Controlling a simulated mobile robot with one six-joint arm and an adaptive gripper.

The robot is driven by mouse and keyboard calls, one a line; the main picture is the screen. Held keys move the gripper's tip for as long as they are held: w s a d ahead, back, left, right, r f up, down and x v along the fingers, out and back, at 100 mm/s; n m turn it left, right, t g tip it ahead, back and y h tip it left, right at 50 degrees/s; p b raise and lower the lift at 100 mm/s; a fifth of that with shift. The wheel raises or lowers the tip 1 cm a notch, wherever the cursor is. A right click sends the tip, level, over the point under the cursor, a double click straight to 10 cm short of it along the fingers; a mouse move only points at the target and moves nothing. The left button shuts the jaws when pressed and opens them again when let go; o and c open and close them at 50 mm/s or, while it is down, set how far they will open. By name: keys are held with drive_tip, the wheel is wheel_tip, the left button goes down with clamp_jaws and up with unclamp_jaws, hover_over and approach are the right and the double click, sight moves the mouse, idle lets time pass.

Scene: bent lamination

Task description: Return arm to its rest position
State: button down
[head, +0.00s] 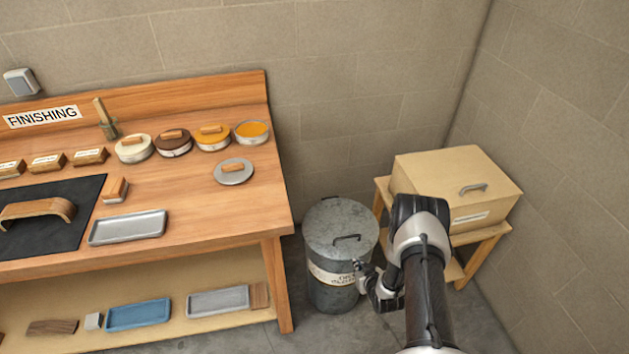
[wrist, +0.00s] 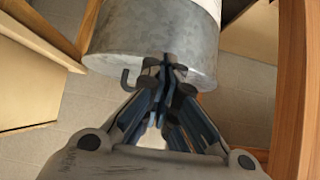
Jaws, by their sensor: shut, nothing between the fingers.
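My arm (head: 425,275) reaches up from the lower right in the head view, bends at the elbow and folds back down. My gripper (head: 361,267) is beside the right side of the grey metal bin, with its fingers pointing toward it. In the wrist view my gripper (wrist: 166,68) is shut and empty. Its fingertips overlap the bin (wrist: 180,35) in the picture; I cannot tell whether they touch it. The bin (head: 333,290) stands on the floor with its lid on and a dark handle on top.
A wooden workbench (head: 190,228) with tins, a tray and a bent wood piece on a black mat fills the left. A tan box (head: 440,180) on a small wooden stand is behind my arm at right. Stone walls close the corner. Some floor (head: 375,335) is free.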

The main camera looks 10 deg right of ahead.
drive_tip(key=w+r+g+h, duration=0.1)
drive_tip(key=w+r, duration=0.2)
drive_tip(key=r, duration=1)
drive_tip(key=w+r+g, duration=0.1)
drive_tip(key=w+r, duration=0.2)
drive_tip(key=r, duration=1.1)
drive_tip(key=s+a+r, duration=0.3)
drive_tip(key=s+r, duration=0.2)
drive_tip(key=r, duration=0.7)
drive_tip(key=s+a+r+g, duration=0.1)
drive_tip(key=s+a+r, duration=0.2)
drive_tip(key=s+r, duration=0.4)
drive_tip(key=s+a+r+g, duration=0.1)
drive_tip(key=s+a+r, duration=0.35)
drive_tip(key=s, duration=0.35)
drive_tip(key=s+a+r, duration=0.1)
drive_tip(key=s, duration=0.7)
drive_tip(key=s+a+r+g+y, duration=0.1)
drive_tip(key=s+a, duration=0.1)
drive_tip(key=s, duration=0.6)
drive_tip(key=shift+s+a+r, duration=0.3)
drive_tip(key=shift+s+r, duration=0.05)
drive_tip(key=shift+s, duration=0.05)
